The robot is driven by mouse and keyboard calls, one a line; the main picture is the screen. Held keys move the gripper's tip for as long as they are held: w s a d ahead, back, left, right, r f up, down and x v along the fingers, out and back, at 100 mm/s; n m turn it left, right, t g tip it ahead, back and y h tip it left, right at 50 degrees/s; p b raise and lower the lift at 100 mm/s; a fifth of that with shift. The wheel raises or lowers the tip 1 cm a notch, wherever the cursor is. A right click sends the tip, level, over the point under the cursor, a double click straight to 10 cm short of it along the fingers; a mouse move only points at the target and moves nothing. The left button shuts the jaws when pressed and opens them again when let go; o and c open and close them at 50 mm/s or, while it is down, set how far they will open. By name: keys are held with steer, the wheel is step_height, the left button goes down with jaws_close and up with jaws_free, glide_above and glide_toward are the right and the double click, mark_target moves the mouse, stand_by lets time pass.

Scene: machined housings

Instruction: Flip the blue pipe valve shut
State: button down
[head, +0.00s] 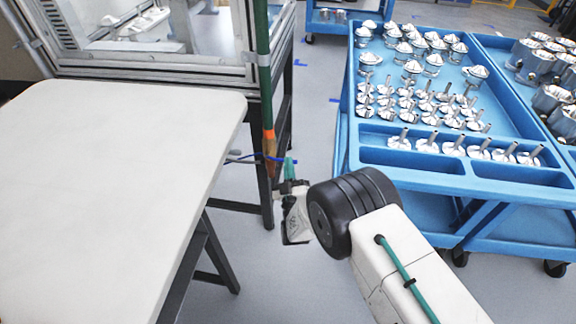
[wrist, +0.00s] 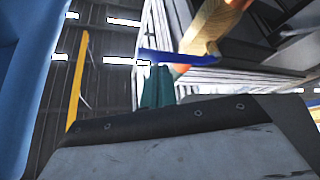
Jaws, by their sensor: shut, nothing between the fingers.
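The blue valve handle (head: 279,159) is a thin lever by the brass-coloured lower end of a green pipe (head: 262,50), beside the machine frame's leg. It lies nearly level, pointing right, across the pipe's line. My gripper (head: 290,167) is shut and empty, its teal fingertips at the handle's right end. In the wrist view the handle (wrist: 180,58) crosses just above the shut fingertips (wrist: 158,85), and the brass-coloured valve body (wrist: 213,28) is at upper right. I cannot tell whether the fingertips touch the handle.
A white table (head: 110,190) fills the left. A metal-framed machine (head: 160,68) stands behind it. A blue cart (head: 412,183) with rows of metal parts stands at right, another beyond it. Grey floor (head: 315,120) lies open between the machine and the cart.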

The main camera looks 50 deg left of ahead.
step_height(320, 180, up, 4)
steer(key=s+d+f, duration=0.5)
steer(key=s, duration=0.2)
steer(key=shift+s+f, duration=0.2)
steer(key=shift+s, duration=0.1)
